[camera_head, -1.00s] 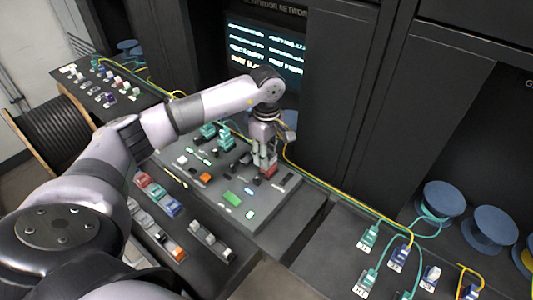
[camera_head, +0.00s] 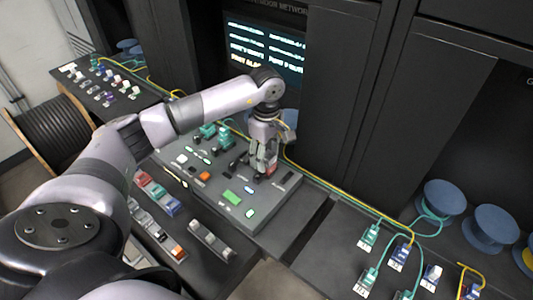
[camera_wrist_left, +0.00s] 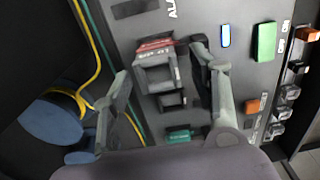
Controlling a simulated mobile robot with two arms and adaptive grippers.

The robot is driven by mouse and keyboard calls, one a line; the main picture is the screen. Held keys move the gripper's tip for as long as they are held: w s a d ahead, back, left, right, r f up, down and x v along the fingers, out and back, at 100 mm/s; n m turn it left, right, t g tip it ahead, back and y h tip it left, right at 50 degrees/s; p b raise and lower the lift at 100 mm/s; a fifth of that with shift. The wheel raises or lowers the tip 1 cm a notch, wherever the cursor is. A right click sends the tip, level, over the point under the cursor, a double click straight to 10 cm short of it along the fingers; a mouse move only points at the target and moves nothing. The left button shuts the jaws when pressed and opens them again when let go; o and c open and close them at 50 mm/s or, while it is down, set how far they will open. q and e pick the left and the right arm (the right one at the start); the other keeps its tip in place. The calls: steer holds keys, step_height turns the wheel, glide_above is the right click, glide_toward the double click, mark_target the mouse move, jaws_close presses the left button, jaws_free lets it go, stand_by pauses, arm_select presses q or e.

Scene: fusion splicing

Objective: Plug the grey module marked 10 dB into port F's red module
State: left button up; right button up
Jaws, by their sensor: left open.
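My left gripper (camera_head: 264,169) is over the right part of the grey panel (camera_head: 285,207), with its fingers apart. In the left wrist view, the open fingers stand on either side of a grey module (camera_wrist_left: 157,74), with visible gaps. The grey module sits against a red module (camera_wrist_left: 155,46) on the panel, and they appear joined. The lettering there is upside down and too blurred to read surely. In the head view the red module (camera_head: 271,171) is partly hidden by the fingers. The port letter cannot be read. My right gripper is not in view.
A green block (camera_wrist_left: 265,41) and a teal module (camera_wrist_left: 178,135) are nearby on the panel. Yellow and green cables run along its back edge past a blue spool (camera_wrist_left: 50,122). A rack of coloured modules (camera_head: 158,194) stands at the panel's front.

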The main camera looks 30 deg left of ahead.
arm_select(q)
step_height(320, 180, up, 12)
stand_by(0.5)
